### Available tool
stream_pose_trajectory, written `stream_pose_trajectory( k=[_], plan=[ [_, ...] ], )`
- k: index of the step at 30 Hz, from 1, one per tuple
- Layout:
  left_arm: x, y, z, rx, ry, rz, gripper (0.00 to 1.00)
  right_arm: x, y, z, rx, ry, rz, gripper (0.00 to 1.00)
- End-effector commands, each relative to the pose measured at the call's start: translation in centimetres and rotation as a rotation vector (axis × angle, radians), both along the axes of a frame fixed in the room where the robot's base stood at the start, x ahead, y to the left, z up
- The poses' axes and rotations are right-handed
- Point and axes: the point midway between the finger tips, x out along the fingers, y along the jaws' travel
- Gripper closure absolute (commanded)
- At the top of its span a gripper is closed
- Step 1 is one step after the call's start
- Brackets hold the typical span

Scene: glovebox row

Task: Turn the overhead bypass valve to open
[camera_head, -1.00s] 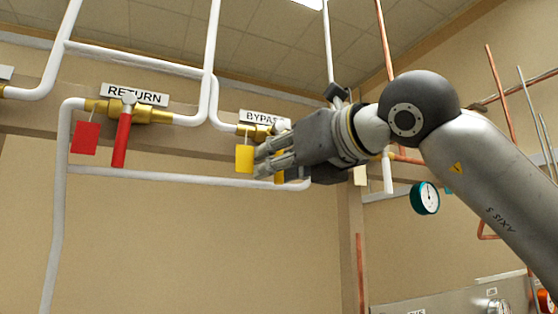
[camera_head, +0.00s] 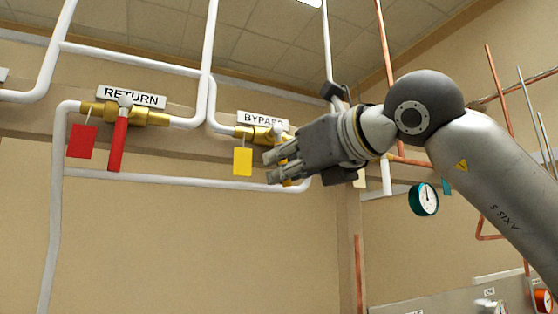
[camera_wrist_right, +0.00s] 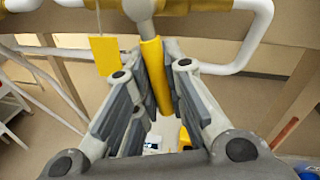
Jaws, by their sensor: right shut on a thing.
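The bypass valve (camera_head: 258,132) is a brass body on the white overhead pipe, under the BYPASS label (camera_head: 263,120). Its yellow lever (camera_wrist_right: 156,77) hangs down from the valve stem, tilted slightly in the right wrist view. My right gripper (camera_head: 274,166) is shut on this lever, coming from the right, and its fingers hide most of the lever in the head view. In the wrist view the lever runs between the finger pads. My left gripper is not in view.
A yellow tag (camera_head: 242,161) hangs just left of my fingers. The return valve (camera_head: 140,115), with a red lever (camera_head: 118,145) and red tag (camera_head: 81,141), is further left. A white pipe (camera_head: 200,183) runs below. A gauge (camera_head: 423,199) sits beneath my arm.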

Motion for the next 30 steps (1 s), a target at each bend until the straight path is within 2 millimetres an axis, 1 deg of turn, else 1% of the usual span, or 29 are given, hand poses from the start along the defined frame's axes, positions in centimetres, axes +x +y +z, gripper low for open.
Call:
stream_pose_trajectory(
  k=[1, 3, 15, 21, 30],
  plan=[
    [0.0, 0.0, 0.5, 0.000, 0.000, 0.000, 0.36, 0.1, -0.3, 0.4, -0.031, -0.013, 0.000, 1.00],
    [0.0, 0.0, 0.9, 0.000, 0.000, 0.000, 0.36, 0.2, -0.6, 0.5, -0.081, -0.034, -0.001, 1.00],
    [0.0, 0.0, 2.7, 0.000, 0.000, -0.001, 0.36, 0.7, -1.8, 1.0, -0.317, -0.133, 0.000, 1.00],
    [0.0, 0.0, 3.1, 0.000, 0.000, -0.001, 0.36, 0.8, -2.1, 1.1, -0.373, -0.158, -0.001, 1.00],
    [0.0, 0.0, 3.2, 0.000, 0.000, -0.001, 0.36, 0.8, -2.1, 1.1, -0.393, -0.167, -0.001, 1.00]
  ],
)
